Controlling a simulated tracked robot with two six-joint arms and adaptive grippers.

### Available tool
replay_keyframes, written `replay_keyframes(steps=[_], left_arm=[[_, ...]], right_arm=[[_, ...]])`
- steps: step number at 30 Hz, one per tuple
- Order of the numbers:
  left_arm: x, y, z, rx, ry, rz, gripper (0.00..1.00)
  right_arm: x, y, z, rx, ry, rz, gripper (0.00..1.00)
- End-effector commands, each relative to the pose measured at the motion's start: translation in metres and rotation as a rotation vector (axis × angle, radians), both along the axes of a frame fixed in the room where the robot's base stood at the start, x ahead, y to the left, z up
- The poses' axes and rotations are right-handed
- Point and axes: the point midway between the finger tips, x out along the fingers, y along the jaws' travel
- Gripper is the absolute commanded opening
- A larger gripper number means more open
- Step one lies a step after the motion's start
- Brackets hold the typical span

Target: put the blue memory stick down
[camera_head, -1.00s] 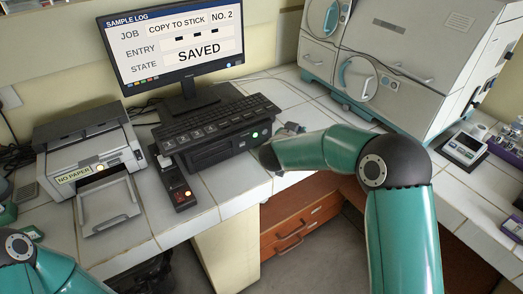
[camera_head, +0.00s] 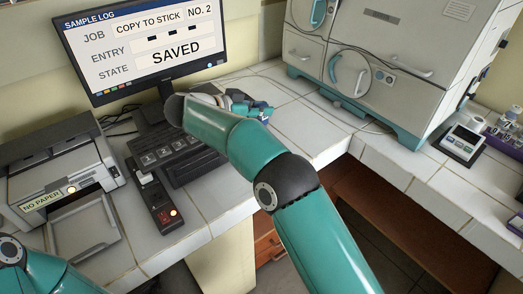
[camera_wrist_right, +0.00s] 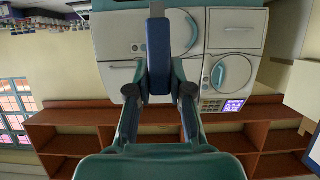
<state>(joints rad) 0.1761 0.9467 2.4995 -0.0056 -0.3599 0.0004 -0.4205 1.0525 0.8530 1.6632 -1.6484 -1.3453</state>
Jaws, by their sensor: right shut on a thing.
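The blue memory stick (camera_wrist_right: 158,52) shows in the right wrist view, upright in the picture between the fingertips of my right gripper. That gripper (camera_head: 248,106) is shut on it. In the head view the gripper is over the white tiled counter (camera_head: 305,118), right of the monitor, partly behind my own forearm. I cannot make out the stick clearly there, nor tell whether it touches the counter. My left gripper is not in view; only part of the left arm shows at the lower left.
A monitor (camera_head: 150,50) reads "SAVED". The keyboard (camera_head: 170,150), a small black box with a red light (camera_head: 163,212) and a printer (camera_head: 60,170) are at left. The incubator (camera_head: 385,60) stands at the back right. Tiles between arm and incubator are clear.

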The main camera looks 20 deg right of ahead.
Motion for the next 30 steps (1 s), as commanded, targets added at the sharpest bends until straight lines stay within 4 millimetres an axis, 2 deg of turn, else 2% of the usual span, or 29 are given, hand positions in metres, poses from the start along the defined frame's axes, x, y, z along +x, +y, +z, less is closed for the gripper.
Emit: replay_keyframes(steps=[1, 3, 9, 12, 19, 25, 30], left_arm=[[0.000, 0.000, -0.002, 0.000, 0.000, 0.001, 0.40], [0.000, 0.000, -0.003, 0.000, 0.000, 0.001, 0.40], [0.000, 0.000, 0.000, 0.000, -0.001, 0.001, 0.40], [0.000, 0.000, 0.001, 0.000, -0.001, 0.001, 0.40], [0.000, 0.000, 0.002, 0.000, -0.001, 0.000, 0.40], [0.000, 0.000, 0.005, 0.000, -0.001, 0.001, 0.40], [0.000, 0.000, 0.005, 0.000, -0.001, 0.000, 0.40]], right_arm=[[0.001, 0.001, -0.017, -0.003, 0.007, 0.003, 0.00], [0.001, 0.002, -0.036, -0.002, 0.007, 0.004, 0.00], [0.002, 0.003, -0.080, -0.001, 0.003, 0.007, 0.00], [0.002, 0.003, -0.093, 0.000, 0.001, 0.005, 0.00], [0.002, 0.003, -0.107, 0.000, 0.001, 0.006, 0.00], [0.002, 0.003, -0.135, -0.002, 0.002, 0.007, 0.00], [0.002, 0.003, -0.143, 0.001, 0.000, 0.005, 0.00]])
